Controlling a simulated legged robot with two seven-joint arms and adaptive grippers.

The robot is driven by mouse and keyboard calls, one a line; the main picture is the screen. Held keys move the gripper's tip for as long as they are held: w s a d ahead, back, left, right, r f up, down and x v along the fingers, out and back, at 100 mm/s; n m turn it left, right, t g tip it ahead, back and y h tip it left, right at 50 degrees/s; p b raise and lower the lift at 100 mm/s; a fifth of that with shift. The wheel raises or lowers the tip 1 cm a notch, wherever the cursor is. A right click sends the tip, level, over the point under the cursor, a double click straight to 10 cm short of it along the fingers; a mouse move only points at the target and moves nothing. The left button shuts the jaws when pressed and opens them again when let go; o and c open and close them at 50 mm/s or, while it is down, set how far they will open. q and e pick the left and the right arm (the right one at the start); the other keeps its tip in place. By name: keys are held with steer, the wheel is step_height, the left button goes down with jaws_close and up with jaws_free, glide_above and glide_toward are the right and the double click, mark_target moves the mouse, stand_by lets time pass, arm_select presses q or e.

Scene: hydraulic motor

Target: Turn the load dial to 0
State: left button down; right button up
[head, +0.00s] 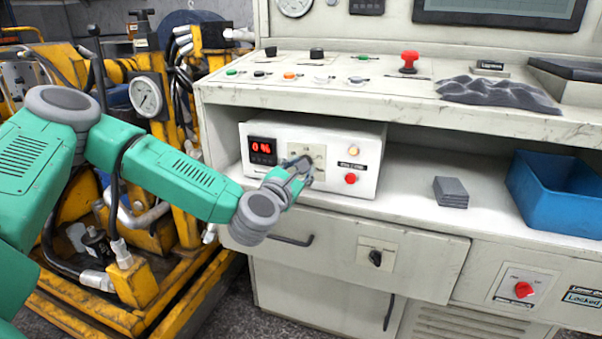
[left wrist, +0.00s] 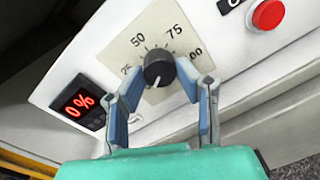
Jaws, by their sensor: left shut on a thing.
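The load dial (left wrist: 158,68) is a black round knob on a beige scale plate marked 50, 75 and 100, partly covered on the left. A pale mark shows on the knob's lower side. The red display (left wrist: 78,105) beside it reads 0 %; it also shows in the head view (head: 262,148). My left gripper (left wrist: 158,75) is shut on the dial, with one finger on each side. In the head view, my left gripper (head: 300,166) reaches the front of the white control box (head: 337,143) and hides the dial. My right gripper is not in view.
The box has a red button (head: 350,178) and a yellow lamp (head: 354,152) to the right of the dial. A console shelf with switches overhangs the box. A grey stack (head: 450,192) and a blue bin (head: 556,195) stand farther right. Yellow machinery (head: 195,210) stands left.

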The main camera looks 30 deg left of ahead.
arm_select(q)
steer(key=shift+s+f, duration=0.1)
steer(key=shift+f, duration=0.35)
steer(key=c, duration=1.2)
jaws_free()
steer(key=shift+r, duration=0.1)
steer(key=shift+r, duration=0.1)
steer(key=s+d, duration=0.2)
steer(key=s, duration=0.9)
steer(key=shift+s, duration=0.25)
